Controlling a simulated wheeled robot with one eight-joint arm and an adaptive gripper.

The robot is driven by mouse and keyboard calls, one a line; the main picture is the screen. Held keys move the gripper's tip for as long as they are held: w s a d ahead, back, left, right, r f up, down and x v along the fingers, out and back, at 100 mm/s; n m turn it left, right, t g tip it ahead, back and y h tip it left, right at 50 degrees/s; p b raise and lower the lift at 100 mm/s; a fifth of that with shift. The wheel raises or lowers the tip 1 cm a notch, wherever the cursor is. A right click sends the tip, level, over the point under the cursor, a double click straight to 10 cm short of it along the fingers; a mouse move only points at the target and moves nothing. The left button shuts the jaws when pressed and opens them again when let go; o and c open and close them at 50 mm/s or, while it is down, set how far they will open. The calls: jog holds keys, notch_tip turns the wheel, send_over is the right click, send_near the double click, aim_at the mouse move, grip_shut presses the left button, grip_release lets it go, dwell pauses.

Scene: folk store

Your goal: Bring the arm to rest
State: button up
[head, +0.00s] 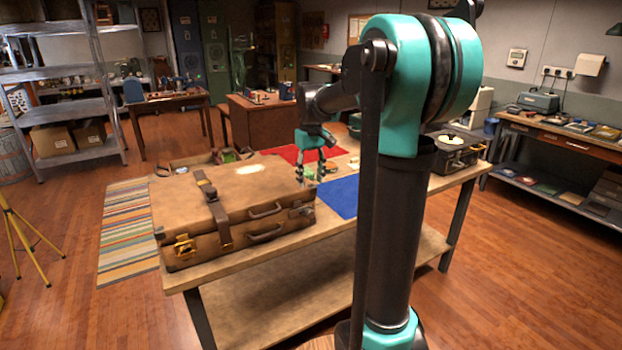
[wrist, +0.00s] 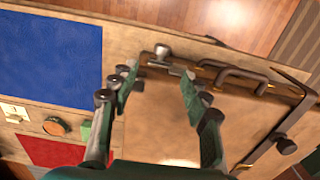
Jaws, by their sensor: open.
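My gripper (head: 312,170) hangs pointing down above the table, at the right end of a large closed brown suitcase (head: 240,200). In the wrist view my gripper (wrist: 158,80) has its two fingers spread apart with nothing between them. The suitcase (wrist: 165,125) lies below and between the fingers there, with its handles and metal latch near the top. My arm reaches across the head view and hides part of the table behind it.
The wooden table (head: 430,250) also bears a blue mat (head: 341,196), a red mat (head: 290,152) and a dark case (head: 455,154). The wrist view shows a small green block (wrist: 86,131) and a round orange-brown item (wrist: 55,126) beside the suitcase.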

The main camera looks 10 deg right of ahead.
jog(key=s+f+m+t, duration=0.1)
jog(key=s+f+t, duration=0.1)
jog(key=s+f, duration=0.7)
jog(key=s+f+m+t, duration=0.2)
jog(key=s+f, duration=0.7)
jog(key=s, duration=0.5)
jog(key=shift+s+d+f+m, duration=0.3)
jog(key=shift+s+d+f, duration=0.1)
